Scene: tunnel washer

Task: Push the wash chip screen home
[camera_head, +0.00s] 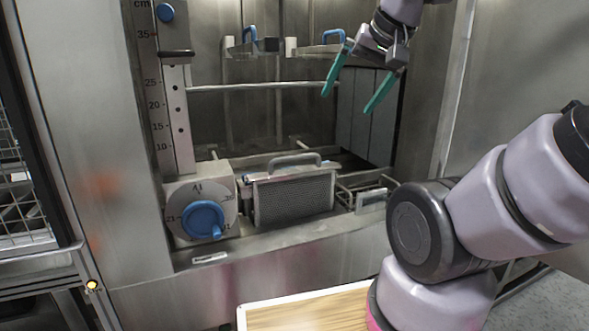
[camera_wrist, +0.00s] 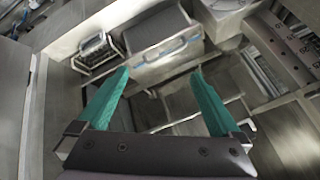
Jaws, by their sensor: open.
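What I take for the wash chip screen (camera_head: 293,198) is a grey box-like unit with a perforated front and a grey handle (camera_head: 294,161) on top. It stands at the bottom front of the washer opening in the head view, to the right of a dial. How far it is seated I cannot tell. My gripper (camera_head: 348,101) has green fingers, spread apart and empty. It hangs in the opening, above and to the right of the screen, apart from it. In the wrist view my gripper (camera_wrist: 160,73) is open too.
A blue-knobbed dial (camera_head: 204,220) is left of the screen, below a centimetre scale (camera_head: 161,95). A small wire rack (camera_head: 368,197) is to the right. A horizontal rail (camera_head: 262,86) and blue-handled parts (camera_head: 250,36) cross behind. A wooden-topped surface (camera_head: 312,313) lies in front.

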